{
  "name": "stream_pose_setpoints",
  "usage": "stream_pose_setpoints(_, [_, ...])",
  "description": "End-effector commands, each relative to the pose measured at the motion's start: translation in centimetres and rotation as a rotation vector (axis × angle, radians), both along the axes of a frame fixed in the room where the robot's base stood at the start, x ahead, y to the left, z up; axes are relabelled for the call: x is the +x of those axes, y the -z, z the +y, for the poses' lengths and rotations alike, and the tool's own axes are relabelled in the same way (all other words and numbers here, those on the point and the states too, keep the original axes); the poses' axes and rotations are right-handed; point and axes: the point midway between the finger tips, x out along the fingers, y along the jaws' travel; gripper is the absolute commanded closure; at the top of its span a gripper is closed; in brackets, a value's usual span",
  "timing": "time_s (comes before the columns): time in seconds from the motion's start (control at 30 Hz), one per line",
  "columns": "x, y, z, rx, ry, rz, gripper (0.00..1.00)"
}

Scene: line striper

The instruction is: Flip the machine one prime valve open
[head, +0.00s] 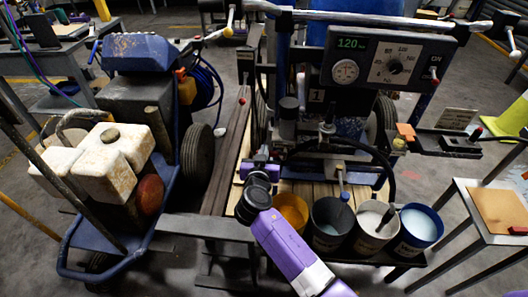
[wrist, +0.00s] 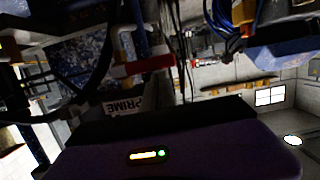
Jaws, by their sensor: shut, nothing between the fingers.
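In the wrist view a white PRIME label (wrist: 123,106) shows just beyond my gripper's purple body. A red lever (wrist: 143,67) lies roughly level across the picture above that label; it looks like the prime valve handle, but its setting is unclear. My gripper (head: 260,164) is shut and empty, low at the machine's left front. Its fingertips are hard to make out, and contact with the lever cannot be told.
Several paint pails, one a blue pail (head: 418,228), stand in front of the machine. A black hose (head: 385,165) curves above them. A second machine with a white tank (head: 110,155) stands left. A side table (head: 497,207) is at right.

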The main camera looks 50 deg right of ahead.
Motion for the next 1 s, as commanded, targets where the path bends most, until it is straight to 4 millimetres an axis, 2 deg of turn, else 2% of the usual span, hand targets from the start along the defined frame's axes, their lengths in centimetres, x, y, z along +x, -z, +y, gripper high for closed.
stream_pose_setpoints(0.53, [0.4,1.3,0.3,-0.086,-0.001,0.109,1.0])
stream_pose_setpoints(1.0, [0.5,4.6,0.4,-0.338,0.0,0.435,1.0])
